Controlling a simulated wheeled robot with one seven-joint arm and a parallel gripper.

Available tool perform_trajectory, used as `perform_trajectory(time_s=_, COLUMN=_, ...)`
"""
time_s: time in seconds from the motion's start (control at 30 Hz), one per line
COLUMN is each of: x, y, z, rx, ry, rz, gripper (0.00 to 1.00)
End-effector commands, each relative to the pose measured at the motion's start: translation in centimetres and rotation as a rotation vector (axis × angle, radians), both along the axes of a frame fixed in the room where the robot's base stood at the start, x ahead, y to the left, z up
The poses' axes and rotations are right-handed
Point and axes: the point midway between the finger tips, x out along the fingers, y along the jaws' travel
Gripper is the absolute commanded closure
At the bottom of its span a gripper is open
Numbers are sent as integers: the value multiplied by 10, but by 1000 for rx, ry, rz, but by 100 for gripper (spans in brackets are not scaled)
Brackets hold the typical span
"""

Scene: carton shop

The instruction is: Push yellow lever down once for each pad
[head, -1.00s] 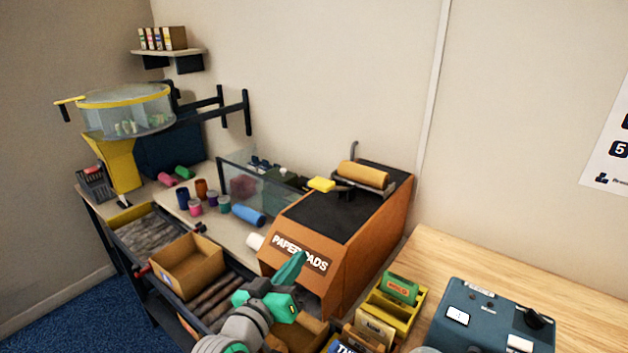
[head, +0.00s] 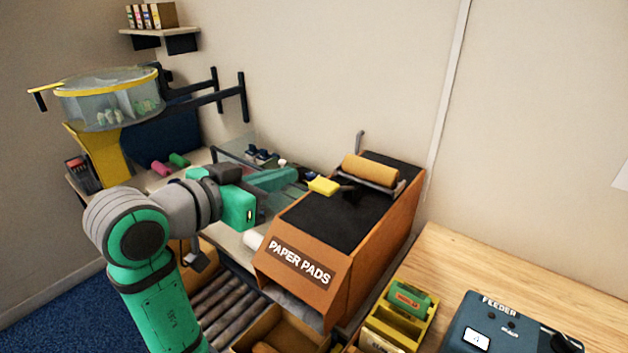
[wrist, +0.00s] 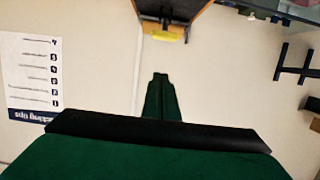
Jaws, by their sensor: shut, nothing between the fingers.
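The yellow lever (head: 323,186) sticks out at the left side of the black-topped orange dispenser (head: 303,250) marked PAPER PADS. A yellow bar, apparently this lever, shows at the top of the wrist view (wrist: 166,37), in front of the dispenser's edge. My gripper (head: 296,174) is shut and empty, just left of the lever at about its height in the head view. In the wrist view its fingertips (wrist: 160,75) are together, with a visible gap to the yellow bar. An open carton (head: 275,330) sits below the dispenser's front, partly cut off. I see no pad clearly.
A tan roll (head: 370,170) lies on top of the dispenser. A roller conveyor (head: 222,302) runs below it. A yellow tray (head: 398,325) and a blue feeder box (head: 500,325) stand at the right. A clear drum (head: 108,103) is at the left.

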Motion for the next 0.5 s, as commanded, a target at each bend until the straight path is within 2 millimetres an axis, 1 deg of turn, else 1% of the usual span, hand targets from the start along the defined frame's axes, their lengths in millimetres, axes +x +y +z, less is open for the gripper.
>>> perform_trajectory(time_s=0.17, x=1, y=-1, z=-1, rx=-2, ry=0, rz=-1, gripper=100)
perform_trajectory(time_s=0.27, x=6, y=-5, z=-2, rx=-1, ry=1, rz=-2, gripper=100)
perform_trajectory(time_s=0.37, x=15, y=-12, z=-5, rx=-2, ry=2, rz=-2, gripper=100)
perform_trajectory(time_s=0.5, x=34, y=-27, z=-12, rx=-3, ry=3, rz=-5, gripper=100)
